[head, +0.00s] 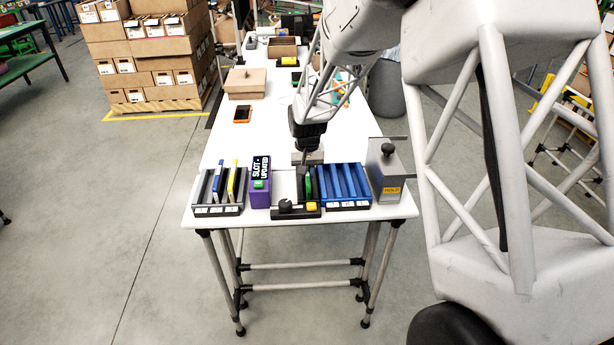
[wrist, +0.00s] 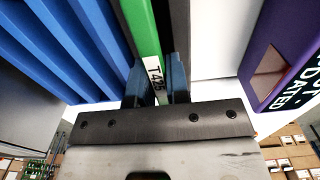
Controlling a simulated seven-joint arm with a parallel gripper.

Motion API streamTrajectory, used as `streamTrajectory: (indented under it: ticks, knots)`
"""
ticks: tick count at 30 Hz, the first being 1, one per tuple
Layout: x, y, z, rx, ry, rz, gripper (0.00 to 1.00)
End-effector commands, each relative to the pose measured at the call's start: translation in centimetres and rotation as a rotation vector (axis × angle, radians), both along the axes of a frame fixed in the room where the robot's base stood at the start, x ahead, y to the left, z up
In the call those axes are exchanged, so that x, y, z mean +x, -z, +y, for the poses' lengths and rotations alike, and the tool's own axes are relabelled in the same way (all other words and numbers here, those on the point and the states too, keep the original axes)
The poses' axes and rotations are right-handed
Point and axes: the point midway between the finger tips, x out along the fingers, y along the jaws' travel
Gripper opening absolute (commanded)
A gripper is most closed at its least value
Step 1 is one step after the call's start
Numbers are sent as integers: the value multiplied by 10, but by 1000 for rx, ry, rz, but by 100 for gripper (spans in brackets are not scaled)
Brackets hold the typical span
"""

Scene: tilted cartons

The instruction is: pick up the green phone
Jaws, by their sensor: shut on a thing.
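The green phone (head: 308,186) stands on edge in a black holder (head: 297,212) near the front of the white table. In the wrist view the green phone (wrist: 144,32) is a long green strip with a white label reading T425. My gripper (head: 306,172) is over the holder, pointing down. In the wrist view its two blue fingers (wrist: 154,82) are on either side of the phone's labelled end, shut on it. The phone's lower part is hidden by the holder in the head view.
Left of the holder are a purple box (head: 260,191) and a black rack (head: 217,208) with blue and yellow phones. Close on the right are a blue slotted rack (head: 344,188) and a grey metal box (head: 389,172). An orange phone (head: 242,114) lies farther back.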

Motion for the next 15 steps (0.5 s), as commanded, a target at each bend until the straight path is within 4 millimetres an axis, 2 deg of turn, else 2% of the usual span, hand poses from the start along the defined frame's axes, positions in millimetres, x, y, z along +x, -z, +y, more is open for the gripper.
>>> streamTrajectory:
  ticks: [8,15]
  knots:
    - [0,-7,0,0,0,-1,0]
    - [1,-31,0,0,0,-3,0]
